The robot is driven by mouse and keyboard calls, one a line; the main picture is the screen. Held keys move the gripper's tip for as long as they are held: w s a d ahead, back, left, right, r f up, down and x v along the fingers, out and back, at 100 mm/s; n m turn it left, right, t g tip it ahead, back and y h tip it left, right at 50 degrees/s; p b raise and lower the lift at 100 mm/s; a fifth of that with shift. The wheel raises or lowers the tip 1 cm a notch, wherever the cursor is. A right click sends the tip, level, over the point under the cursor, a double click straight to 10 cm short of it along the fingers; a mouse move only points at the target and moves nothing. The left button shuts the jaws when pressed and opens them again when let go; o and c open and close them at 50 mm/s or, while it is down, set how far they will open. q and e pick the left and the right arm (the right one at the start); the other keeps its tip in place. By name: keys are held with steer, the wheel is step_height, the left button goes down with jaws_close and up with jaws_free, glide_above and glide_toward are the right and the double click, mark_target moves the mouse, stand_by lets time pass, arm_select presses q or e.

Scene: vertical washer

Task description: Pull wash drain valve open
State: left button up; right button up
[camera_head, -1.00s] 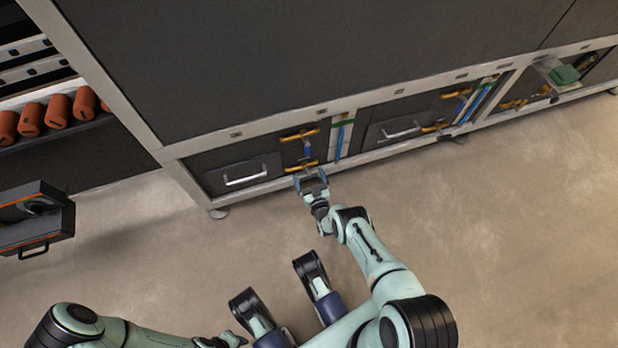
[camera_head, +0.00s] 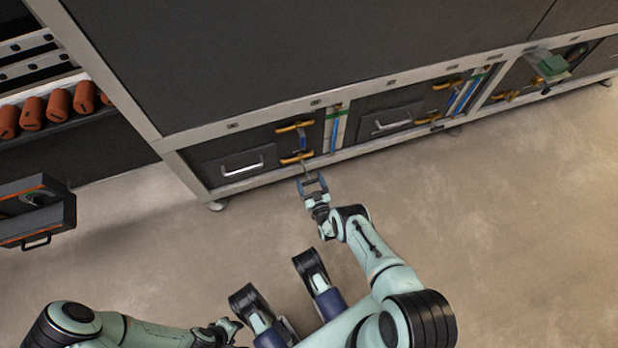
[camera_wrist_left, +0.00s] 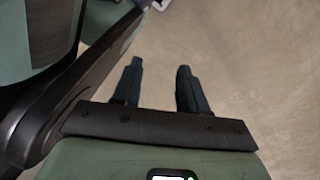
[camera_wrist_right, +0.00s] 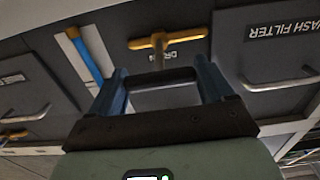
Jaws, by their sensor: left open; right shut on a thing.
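Yellow handles also show in the head view (camera_head: 297,158). My right gripper (camera_head: 312,182) is in front of the washer's lower edge. In the right wrist view its fingers stand well apart, shut on a dark bar, the drain valve handle (camera_wrist_right: 163,78), which spans between them. A thin grey rod (camera_head: 305,171) runs from the washer toward this gripper. My left gripper (camera_head: 232,325) is open and empty, low over the floor; its fingers show apart in the left wrist view (camera_wrist_left: 158,68).
Silver pull handles (camera_head: 242,167) and blue-and-white vertical strips (camera_head: 335,130) line the washer front. Orange cylinders (camera_head: 32,113) sit on a shelf at left, above a dark case (camera_head: 35,212). The floor (camera_head: 480,220) is clear.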

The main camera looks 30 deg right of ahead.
steer(key=shift+s+a+f, duration=0.1)
steer(key=shift+s, duration=0.15)
arm_select(q)
steer(key=shift+s, duration=0.15)
arm_select(e)
steer(key=o, duration=1.4)
arm_select(q)
steer(key=w+d+r+t+p, duration=0.1)
steer(key=w+r+t+p, duration=0.2)
steer(key=w+r, duration=0.3)
steer(key=shift+w+r+m+p, duration=0.3)
steer(key=shift+w+p, duration=0.35)
steer(key=shift+w, duration=0.6)
arm_select(e)
steer(key=v, duration=1.3)
steer(key=shift+s, duration=0.15)
steer(key=shift+a, duration=0.1)
